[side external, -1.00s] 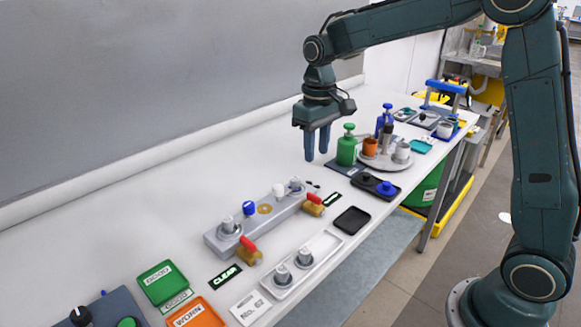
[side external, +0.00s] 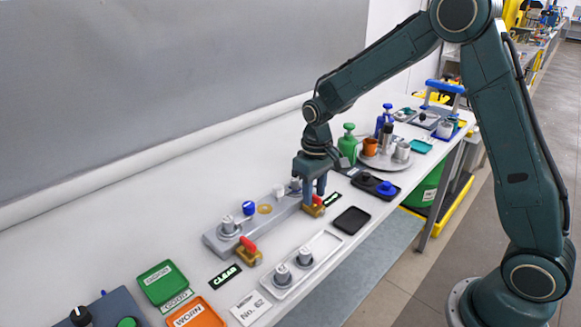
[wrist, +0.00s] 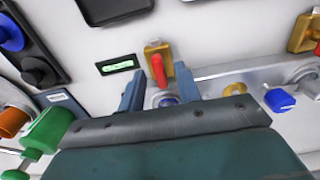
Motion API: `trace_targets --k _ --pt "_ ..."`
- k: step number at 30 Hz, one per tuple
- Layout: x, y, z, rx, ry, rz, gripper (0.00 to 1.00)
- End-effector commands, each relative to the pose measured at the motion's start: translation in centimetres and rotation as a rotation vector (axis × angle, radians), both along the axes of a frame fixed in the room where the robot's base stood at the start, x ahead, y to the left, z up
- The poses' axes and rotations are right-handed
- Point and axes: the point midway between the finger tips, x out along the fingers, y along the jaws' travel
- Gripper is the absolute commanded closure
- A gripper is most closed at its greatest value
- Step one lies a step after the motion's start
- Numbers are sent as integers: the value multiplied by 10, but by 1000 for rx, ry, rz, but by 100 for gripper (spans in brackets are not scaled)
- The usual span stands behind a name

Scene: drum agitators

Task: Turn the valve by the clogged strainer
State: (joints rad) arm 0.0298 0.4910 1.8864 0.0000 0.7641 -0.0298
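The far valve (side external: 314,210) has a brass body and a red handle, at the far end of the grey manifold (side external: 215,240). Beside it is a dark label (side external: 333,200) with green lettering too small to read. My gripper (side external: 314,192) is low over this valve, fingers pointing down. In the wrist view the gripper (wrist: 159,78) is open, its fingers on either side of the red handle (wrist: 158,70) with gaps visible. A second brass valve (side external: 247,256) with a red handle stands at the near end beside a label reading CLEAR (side external: 225,275).
A white tray (side external: 322,250) with two grey parts and an empty black tray (side external: 352,220) lie in front. A green bottle (side external: 348,145) stands behind.

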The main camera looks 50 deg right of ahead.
Motion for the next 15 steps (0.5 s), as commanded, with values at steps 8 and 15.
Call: trace_targets --k 8,15 --pt "0 0 -2 0 0 0 66" --pt "0 0 -2 0 0 0 100"
